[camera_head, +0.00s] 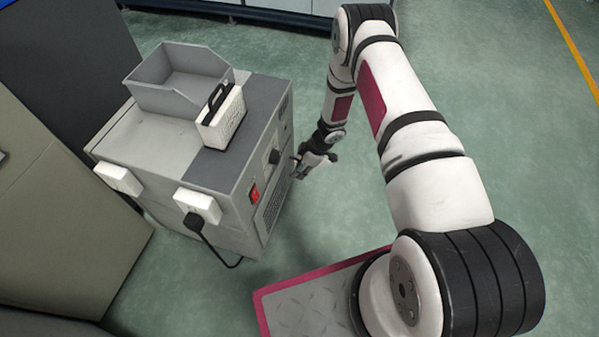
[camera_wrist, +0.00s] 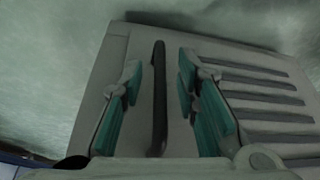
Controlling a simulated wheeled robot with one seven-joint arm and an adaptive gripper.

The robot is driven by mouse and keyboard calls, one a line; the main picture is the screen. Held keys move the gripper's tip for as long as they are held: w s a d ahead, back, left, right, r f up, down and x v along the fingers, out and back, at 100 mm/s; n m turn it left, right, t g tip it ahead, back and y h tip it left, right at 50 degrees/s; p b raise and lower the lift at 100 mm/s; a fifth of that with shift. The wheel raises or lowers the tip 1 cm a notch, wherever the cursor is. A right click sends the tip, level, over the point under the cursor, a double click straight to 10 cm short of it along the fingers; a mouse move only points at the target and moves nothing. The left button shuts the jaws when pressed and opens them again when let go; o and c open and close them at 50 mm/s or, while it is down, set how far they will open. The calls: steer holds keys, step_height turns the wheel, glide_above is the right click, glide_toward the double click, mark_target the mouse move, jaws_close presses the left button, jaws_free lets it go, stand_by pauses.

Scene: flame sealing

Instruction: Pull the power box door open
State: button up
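The grey power box (camera_head: 240,168) stands on the floor left of my arm in the head view. Its right side has a red switch (camera_head: 255,193) and vent slots. In the wrist view a grey panel with dark slots (camera_wrist: 262,100) fills the middle, and a long black bar handle (camera_wrist: 160,100) runs along it. My gripper (camera_wrist: 158,78) is open, with one teal-padded finger on each side of the handle and gaps visible on both sides. In the head view my gripper (camera_head: 312,164) is beside the box's right side. The handle cannot be made out there.
A grey open bin (camera_head: 178,80) and a white case with a black handle (camera_head: 222,118) sit on top of the box. White sockets (camera_head: 198,205) and a black plug with its cable are at its front. Green floor (camera_head: 340,215) is clear to the right of the box.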

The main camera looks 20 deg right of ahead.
steer(key=shift+w+a+f, duration=0.1)
steer(key=shift+a+f, duration=0.05)
steer(key=shift+f, duration=0.15)
jaws_close()
